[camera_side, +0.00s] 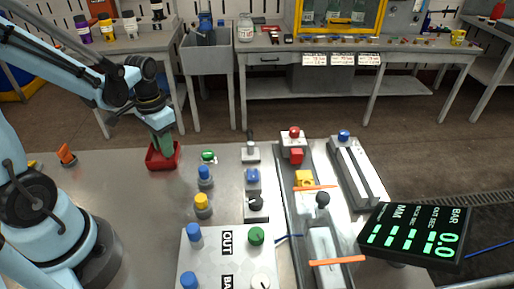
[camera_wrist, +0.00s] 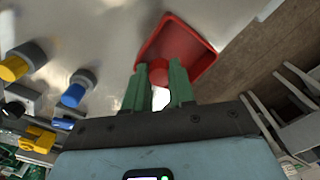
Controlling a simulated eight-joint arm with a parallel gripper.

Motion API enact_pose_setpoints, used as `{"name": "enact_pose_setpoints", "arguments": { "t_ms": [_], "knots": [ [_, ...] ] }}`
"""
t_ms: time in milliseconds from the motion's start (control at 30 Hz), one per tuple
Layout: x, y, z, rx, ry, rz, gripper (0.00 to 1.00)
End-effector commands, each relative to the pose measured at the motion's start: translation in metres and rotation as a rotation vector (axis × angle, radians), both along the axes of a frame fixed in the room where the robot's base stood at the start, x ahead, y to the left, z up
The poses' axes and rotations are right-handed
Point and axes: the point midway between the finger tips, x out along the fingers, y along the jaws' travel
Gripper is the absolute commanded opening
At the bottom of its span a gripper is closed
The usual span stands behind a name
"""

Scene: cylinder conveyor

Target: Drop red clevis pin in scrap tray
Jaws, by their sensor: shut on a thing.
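The red scrap tray (camera_side: 152,163) sits on the left of the metal table in the side view; it also shows at the top of the wrist view (camera_wrist: 203,62). My gripper (camera_side: 165,148) points down over the tray, its green fingertips at or inside the rim. In the wrist view my gripper (camera_wrist: 158,78) is shut on the red clevis pin (camera_wrist: 158,70), whose red round end shows between the green fingers. The pin is hidden in the side view. I cannot tell whether the pin touches the tray floor.
A display (camera_side: 415,236) stands at the front right.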

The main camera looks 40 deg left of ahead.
Motion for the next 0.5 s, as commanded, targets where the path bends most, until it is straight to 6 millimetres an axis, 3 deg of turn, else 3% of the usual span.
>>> {"name": "enact_pose_setpoints", "arguments": {
  "t_ms": [167, 200, 367, 500],
  "knots": [
    [0.0000, 0.0000, 0.0000, 0.000, 0.000, 0.000, 0.00],
    [0.0000, 0.0000, 0.0000, 0.000, 0.000, 0.000, 0.27],
    [0.0001, 0.0000, 0.0001, 0.000, 0.000, 0.000, 0.52],
    [0.0001, 0.0000, 0.0001, 0.000, 0.000, 0.000, 0.54]
  ]
}}
